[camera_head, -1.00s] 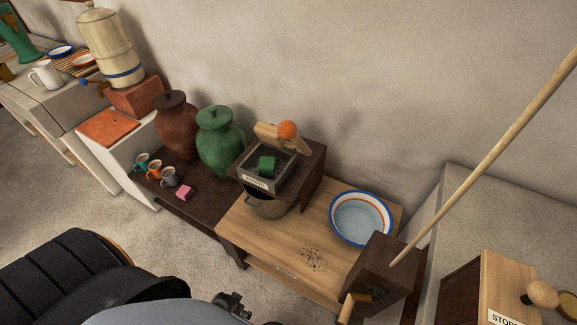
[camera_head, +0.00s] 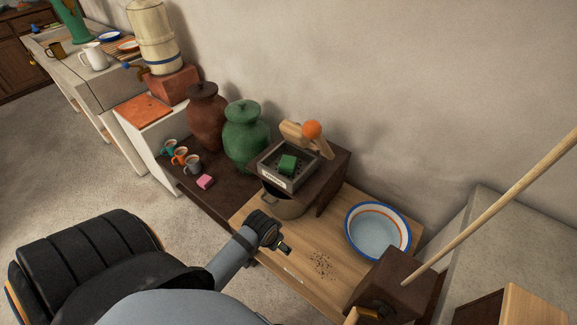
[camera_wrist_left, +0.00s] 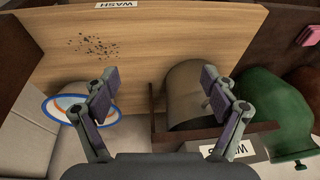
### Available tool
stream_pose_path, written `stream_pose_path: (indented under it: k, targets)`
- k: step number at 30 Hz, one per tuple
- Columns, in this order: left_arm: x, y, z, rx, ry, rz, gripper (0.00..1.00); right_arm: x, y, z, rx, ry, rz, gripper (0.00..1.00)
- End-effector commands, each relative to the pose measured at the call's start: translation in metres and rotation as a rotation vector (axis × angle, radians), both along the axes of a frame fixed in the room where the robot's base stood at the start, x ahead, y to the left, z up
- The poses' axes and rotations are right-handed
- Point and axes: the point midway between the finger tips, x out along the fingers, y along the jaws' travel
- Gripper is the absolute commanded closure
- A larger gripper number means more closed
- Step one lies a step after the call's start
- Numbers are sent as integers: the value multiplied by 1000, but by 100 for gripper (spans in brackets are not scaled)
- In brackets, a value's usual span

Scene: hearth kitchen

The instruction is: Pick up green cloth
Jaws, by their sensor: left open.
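A small dark green block-shaped thing (camera_head: 287,164), the only likely green cloth in view, lies in a grey labelled tray (camera_head: 270,174) on a dark raised shelf. I cannot tell if it is folded fabric. My left gripper (camera_head: 284,247) is in front of and below the tray, over the near edge of the wooden bench, apart from the green thing. In the left wrist view its two fingers (camera_wrist_left: 160,92) are spread with nothing between them. The green thing is not visible in that view. My right gripper is not in view.
A pot (camera_head: 284,203) sits under the raised shelf. A blue-rimmed basin (camera_head: 378,232) and dark crumbs (camera_head: 322,265) are on the bench. A green urn (camera_head: 246,138), a brown urn (camera_head: 207,117), mugs and a pink block (camera_head: 205,182) stand left. A long pole (camera_head: 490,215) slants at right.

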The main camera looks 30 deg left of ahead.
Motion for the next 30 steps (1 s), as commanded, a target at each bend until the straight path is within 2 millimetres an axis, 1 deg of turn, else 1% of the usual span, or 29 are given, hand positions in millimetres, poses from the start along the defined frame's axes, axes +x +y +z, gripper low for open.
stream_pose_path:
  k: [1,3,6,8,11,15,18,19,21,25,28,30]
  targets:
    - [16,1,26,0,-28,3,15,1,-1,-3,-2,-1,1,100]
    - [36,5,54,-5,-45,20,15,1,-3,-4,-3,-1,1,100]
    - [61,14,76,-11,-56,52,15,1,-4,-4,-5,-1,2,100]
    - [78,20,88,-15,-64,74,15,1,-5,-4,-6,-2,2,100]
    - [108,36,106,-20,-76,121,15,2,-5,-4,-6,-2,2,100]
    - [150,63,135,-34,-95,206,15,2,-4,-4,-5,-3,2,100]
    - [176,84,157,-50,-109,274,15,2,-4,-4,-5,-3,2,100]
    - [182,90,163,-55,-111,291,15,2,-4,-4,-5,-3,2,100]
    - [191,99,173,-64,-118,322,15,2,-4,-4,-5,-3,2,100]
    - [196,103,178,-73,-119,340,15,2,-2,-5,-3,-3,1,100]
    - [198,103,172,-74,-117,340,15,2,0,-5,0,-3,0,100]
    - [202,104,160,-75,-116,340,15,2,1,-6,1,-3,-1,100]
